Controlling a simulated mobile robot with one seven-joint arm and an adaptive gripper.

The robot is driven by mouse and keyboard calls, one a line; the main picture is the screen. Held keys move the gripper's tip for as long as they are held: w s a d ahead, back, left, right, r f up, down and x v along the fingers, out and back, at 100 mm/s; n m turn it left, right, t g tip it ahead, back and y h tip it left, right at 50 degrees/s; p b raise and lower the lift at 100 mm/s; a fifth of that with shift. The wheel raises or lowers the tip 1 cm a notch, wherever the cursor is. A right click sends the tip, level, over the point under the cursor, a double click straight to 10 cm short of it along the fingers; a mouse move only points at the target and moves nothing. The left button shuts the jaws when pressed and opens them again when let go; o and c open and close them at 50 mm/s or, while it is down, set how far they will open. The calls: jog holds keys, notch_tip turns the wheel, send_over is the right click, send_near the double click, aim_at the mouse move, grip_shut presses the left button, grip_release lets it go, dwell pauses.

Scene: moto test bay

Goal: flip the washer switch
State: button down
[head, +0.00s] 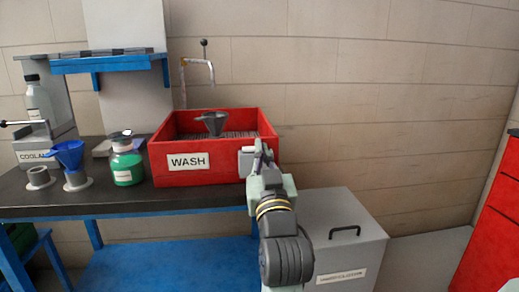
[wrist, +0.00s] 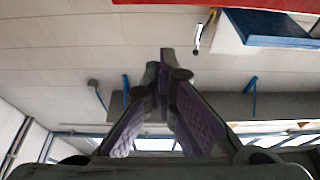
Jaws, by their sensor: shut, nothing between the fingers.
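The washer is an open red tub (head: 218,178) with a WASH label, on the dark bench in the head view. A small light-grey box (head: 245,163), probably the switch housing, sits at the right end of its front. My gripper (head: 260,148) is upright and shut, right at this box and partly covering it. I cannot tell whether it touches, and no switch lever shows clearly. In the wrist view my shut, empty fingers (wrist: 164,72) meet at the middle. The wrist picture looks upside down, with a red edge (wrist: 200,3), likely the tub, at the top.
A green-filled bottle (head: 126,163) and blue funnel (head: 69,155) stand left on the bench (head: 110,203). A grey lidded bin (head: 345,245) is right of my arm. A red cabinet (head: 492,225) is far right.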

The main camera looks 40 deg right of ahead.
notch_tip(320, 180, up, 3)
jog(key=p, duration=0.2)
send_over(250, 149)
jog(key=s, duration=0.3)
jog(key=f, duration=0.4)
jog(key=shift+w+d, duration=0.2)
jog(key=shift+w, duration=0.2)
